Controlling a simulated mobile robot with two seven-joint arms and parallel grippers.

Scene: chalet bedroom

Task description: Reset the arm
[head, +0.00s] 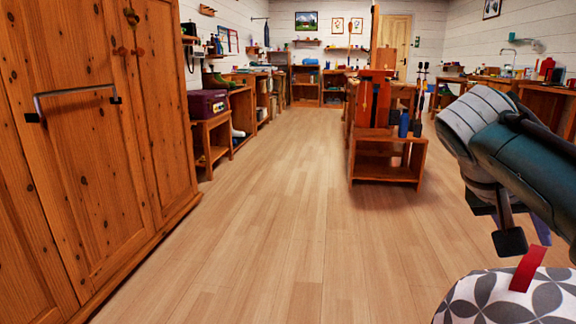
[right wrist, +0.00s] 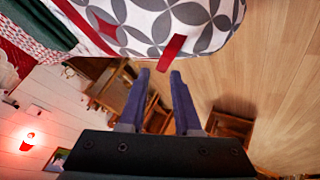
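My right arm comes in from the right edge of the head view, and its gripper (head: 524,238) hangs low on that side, partly hidden by the arm. In the right wrist view, the two fingers of this gripper (right wrist: 158,78) stand apart with nothing between them. Close by is a grey and white patterned fabric thing (head: 490,299) with a red strap (head: 528,268). It also fills the top of the right wrist view (right wrist: 165,22). The strap lies just beyond the fingertips there, and I see no grip on it. My left gripper is not in view.
A tall wooden wardrobe (head: 90,150) with a metal handle lines the left side. A wooden bench unit (head: 385,165) with tools and a blue bottle (head: 404,123) stands ahead, right of centre. Shelves with a purple box (head: 207,103) follow the left wall. The wooden floor (head: 270,220) between is clear.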

